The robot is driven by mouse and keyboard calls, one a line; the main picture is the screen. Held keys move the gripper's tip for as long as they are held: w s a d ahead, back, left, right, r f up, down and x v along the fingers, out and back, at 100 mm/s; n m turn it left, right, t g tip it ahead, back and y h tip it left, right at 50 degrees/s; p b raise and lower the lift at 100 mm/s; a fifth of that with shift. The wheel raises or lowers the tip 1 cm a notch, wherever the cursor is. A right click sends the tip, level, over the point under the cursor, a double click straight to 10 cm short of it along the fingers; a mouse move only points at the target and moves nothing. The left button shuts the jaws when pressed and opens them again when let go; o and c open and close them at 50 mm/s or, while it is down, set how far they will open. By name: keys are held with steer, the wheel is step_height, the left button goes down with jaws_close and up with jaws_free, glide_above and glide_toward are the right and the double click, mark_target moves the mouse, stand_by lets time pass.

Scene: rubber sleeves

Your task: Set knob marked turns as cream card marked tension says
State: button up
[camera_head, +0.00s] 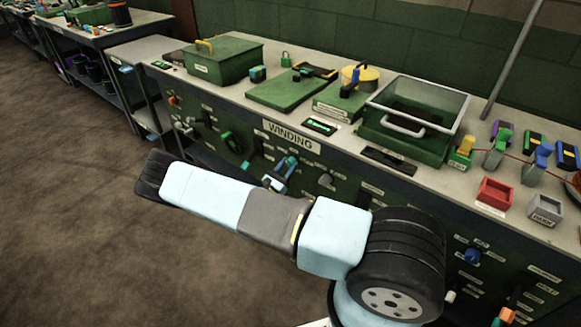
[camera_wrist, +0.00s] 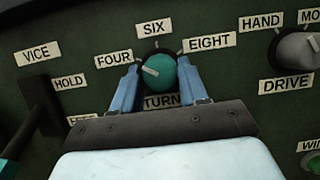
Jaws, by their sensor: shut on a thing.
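The teal knob (camera_wrist: 163,73) is on the dark green panel above a partly covered label reading TURN (camera_wrist: 161,101). Labels FOUR (camera_wrist: 114,59), SIX (camera_wrist: 154,29) and EIGHT (camera_wrist: 210,41) surround it. Its pale pointer mark points left and slightly up, toward FOUR. My gripper (camera_wrist: 158,88) is shut on the knob, one blue finger on each side. In the head view my gripper (camera_head: 281,174) is at the panel front, partly behind my arm. I cannot make out which card is marked tension; no card's writing is legible there.
Left of the knob is a black VICE lever (camera_wrist: 40,105) near HOLD. Right is a grey knob (camera_wrist: 297,50) between HAND and DRIVE. The bench top (camera_head: 225,92) carries a green box (camera_head: 224,62), a clear-lidded case (camera_head: 415,110) and a red tray (camera_head: 494,194).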

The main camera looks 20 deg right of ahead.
steer(key=shift+w+d, duration=0.1)
steer(key=shift+d, duration=0.1)
steer(key=shift+a, duration=0.25)
steer(key=m+g, duration=0.1)
steer(key=m, duration=0.2)
steer(key=m+g+h, duration=0.1)
steer(key=m+g, duration=0.1)
steer(key=m, duration=0.2)
steer(key=shift+w+a+m+g+h, duration=0.1)
steer(key=shift+a+m+g+h, duration=0.1)
steer(key=shift+m+g+h, duration=0.1)
steer(key=m+g, duration=0.1)
steer(key=m, duration=0.2)
steer(key=m+g, duration=0.2)
steer(key=m, duration=0.2)
steer(key=shift+w+a+r, duration=0.1)
steer(key=m+g+y, duration=0.1)
steer(key=m, duration=0.2)
steer(key=m+g+y, duration=0.1)
steer(key=m, duration=0.2)
steer(key=shift+r+m, duration=0.1)
steer(key=shift+m, duration=0.3)
steer(key=shift+m+y, duration=1)
steer(key=shift+m, duration=1.3)
steer(key=o, duration=1)
steer(key=shift+r, duration=0.1)
